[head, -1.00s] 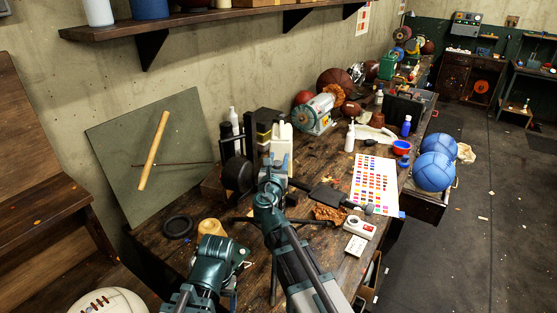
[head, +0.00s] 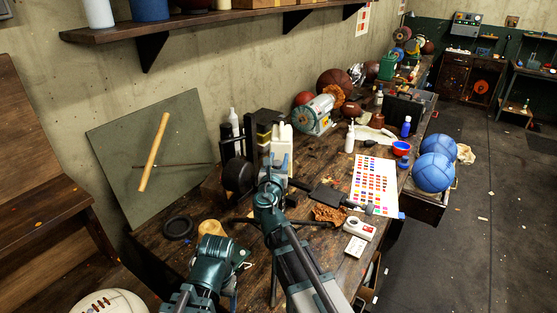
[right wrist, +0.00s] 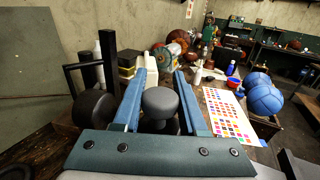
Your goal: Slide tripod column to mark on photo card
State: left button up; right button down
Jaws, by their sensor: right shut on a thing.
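My right gripper (head: 271,172) is over the workbench, and its fingers show best in the right wrist view (right wrist: 156,82). A dark round knob on a short stem (right wrist: 160,103) sits between the two blue fingers; they are shut on this tripod column. In the head view the gripper and forearm hide most of the column. Dark tripod legs (head: 242,219) spread on the bench below. A small white card (head: 355,246) lies on the bench to the right; I cannot tell if it is the photo card, and no mark shows. My left arm (head: 208,262) is at lower left; its jaws are not clear.
A black stand with a round dark pad (head: 238,176) is close left of the right gripper. A colour chart (head: 374,182), a dark paddle (head: 329,195) and a red-white device (head: 360,228) lie to the right. Blue balls (head: 434,171) are farther right.

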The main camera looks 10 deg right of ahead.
pick_arm(q)
notch_tip(320, 180, up, 5)
jog(key=p, duration=0.4)
jog(key=shift+r+p, duration=0.15)
jog(key=shift+p, duration=0.15)
pick_arm(e)
notch_tip(320, 180, up, 5)
jog(key=shift+r, duration=0.15)
jog(key=shift+c, duration=2.4)
grip_release()
jog(key=shift+s, duration=0.1)
